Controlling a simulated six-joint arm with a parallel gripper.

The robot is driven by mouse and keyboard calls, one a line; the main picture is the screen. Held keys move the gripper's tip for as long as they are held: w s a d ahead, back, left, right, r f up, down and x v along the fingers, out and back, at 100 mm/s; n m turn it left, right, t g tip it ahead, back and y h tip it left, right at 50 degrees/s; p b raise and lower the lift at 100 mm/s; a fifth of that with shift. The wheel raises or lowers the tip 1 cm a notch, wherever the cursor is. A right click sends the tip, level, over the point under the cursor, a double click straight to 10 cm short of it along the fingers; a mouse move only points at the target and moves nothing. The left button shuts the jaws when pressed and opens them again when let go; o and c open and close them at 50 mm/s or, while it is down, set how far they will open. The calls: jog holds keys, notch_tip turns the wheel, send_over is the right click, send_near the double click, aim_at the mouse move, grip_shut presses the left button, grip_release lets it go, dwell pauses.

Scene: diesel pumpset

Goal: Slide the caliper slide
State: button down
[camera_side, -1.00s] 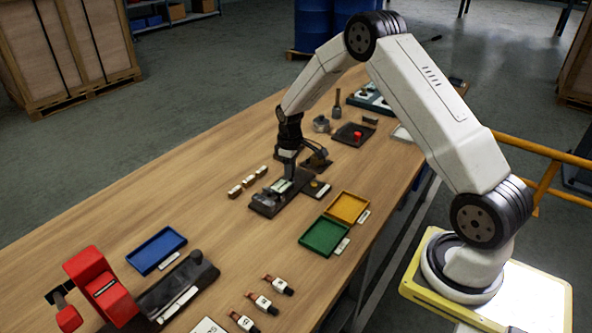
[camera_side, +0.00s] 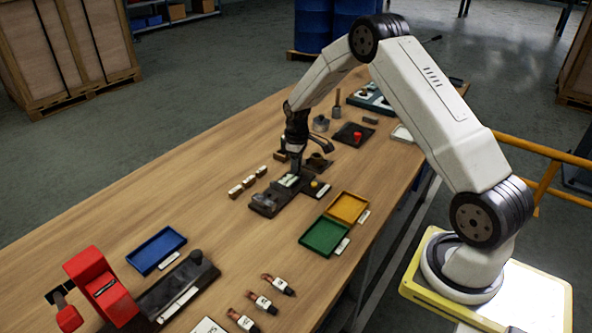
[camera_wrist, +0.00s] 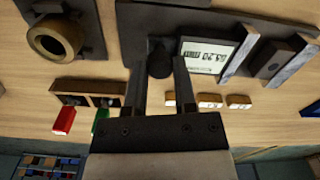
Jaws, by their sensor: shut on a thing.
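The caliper slide, a dark block with a pale display face (camera_side: 289,180), sits on a dark caliper fixture (camera_side: 264,207) on the bench. In the wrist view the display (camera_wrist: 207,55) shows dark digits, and a dark round knob (camera_wrist: 159,63) stands beside it. My gripper (camera_side: 296,170) points down at the far end of the fixture, next to the display. In the wrist view my gripper's two fingers (camera_wrist: 160,76) are shut on the knob, one on each side. Two pale jaws (camera_wrist: 238,60) stand on the fixture beyond the display, with a dark block (camera_wrist: 271,59) between them.
A dark stand with a ring (camera_side: 317,162) is close behind my gripper. Green (camera_side: 311,247) and yellow (camera_side: 330,218) trays lie to the right.

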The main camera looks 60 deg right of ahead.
jog(key=shift+c, duration=2)
grip_release()
jog(key=shift+r, duration=3.95)
jog(key=s+a+r+m+t, duration=0.2)
jog(key=s+a+r, duration=0.1)
jog(key=s+a, duration=1.7)
jog(key=shift+m+t, duration=0.3)
